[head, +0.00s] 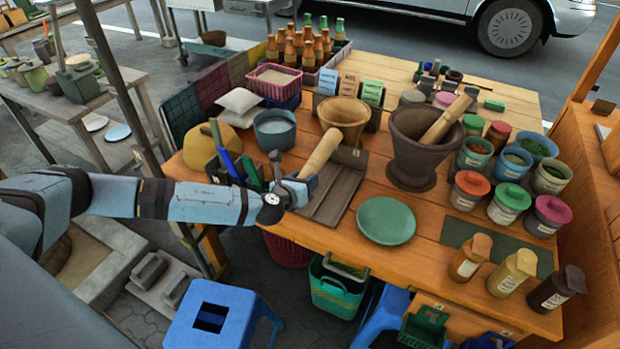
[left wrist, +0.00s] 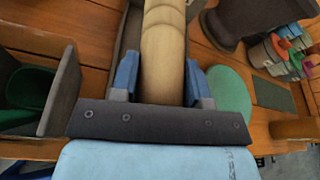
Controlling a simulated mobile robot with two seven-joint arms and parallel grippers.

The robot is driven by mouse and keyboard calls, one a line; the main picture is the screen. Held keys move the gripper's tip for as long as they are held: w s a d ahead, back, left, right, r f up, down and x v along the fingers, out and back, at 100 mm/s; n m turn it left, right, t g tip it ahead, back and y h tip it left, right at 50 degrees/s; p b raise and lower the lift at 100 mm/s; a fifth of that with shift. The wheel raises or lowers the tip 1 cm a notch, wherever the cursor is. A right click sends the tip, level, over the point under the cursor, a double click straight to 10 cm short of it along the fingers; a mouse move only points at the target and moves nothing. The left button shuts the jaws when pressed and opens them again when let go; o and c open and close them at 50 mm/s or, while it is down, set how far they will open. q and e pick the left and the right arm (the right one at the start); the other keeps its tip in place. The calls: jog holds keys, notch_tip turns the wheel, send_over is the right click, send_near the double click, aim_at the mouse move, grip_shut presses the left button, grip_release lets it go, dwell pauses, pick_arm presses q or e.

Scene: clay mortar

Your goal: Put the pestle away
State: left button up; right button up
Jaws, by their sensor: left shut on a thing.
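My left gripper (head: 304,186) is shut on a pale wooden pestle (head: 321,153), near the table's front left edge. In the left wrist view the pestle (left wrist: 162,62) runs up between the two blue fingers (left wrist: 160,82). It is over a grey-brown tray-like holder (head: 334,199); I cannot tell whether they touch. The dark clay mortar (head: 415,160) stands to the right with another wooden pestle (head: 447,119) leaning in it. The mortar also shows in part in the left wrist view (left wrist: 232,22). My right gripper is not in view.
A green plate (head: 386,220) lies right of the holder. A tan bowl (head: 345,117) and a grey-blue bowl (head: 275,128) stand behind. Several lidded jars (head: 509,202) and bottles (head: 511,272) fill the right side. A blue stool (head: 215,316) stands below the table's front.

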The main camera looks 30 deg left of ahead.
pick_arm(q)
jog(key=shift+f+b, duration=1.25)
jog(key=shift+b, duration=0.05)
jog(key=shift+f+b, duration=0.85)
jog(key=shift+f, duration=0.05)
jog(key=shift+f+b, duration=0.45)
jog(key=shift+f, duration=0.3)
jog(key=shift+f+b, duration=0.35)
jog(key=shift+f, duration=0.35)
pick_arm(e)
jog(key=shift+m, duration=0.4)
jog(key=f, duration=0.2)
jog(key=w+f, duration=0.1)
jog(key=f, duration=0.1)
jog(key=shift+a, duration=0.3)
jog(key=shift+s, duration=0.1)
